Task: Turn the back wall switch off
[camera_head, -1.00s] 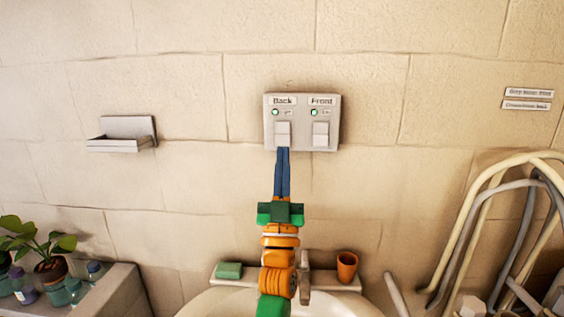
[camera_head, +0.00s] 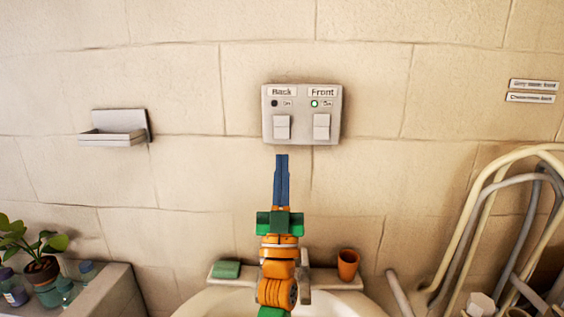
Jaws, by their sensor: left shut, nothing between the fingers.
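The grey switch plate (camera_head: 302,115) is on the wall with two rockers. The left one is labelled Back; its rocker (camera_head: 282,127) is in full view and its indicator lamp (camera_head: 274,103) is dark. The right one is labelled Front; its rocker (camera_head: 321,127) is in view and its lamp (camera_head: 314,104) glows green. My left gripper (camera_head: 282,156) points up at the wall with its blue fingers together and empty. Its tips are just below the plate in the picture, under the Back rocker and apart from it. My right gripper is out of view.
Below is a washbasin (camera_head: 215,301) with a green sponge (camera_head: 226,270) and an orange cup (camera_head: 347,265) on its ledge. A wall shelf (camera_head: 114,129) is at left. Pale and grey hoses (camera_head: 478,205) hang at right. The wall around the plate is clear.

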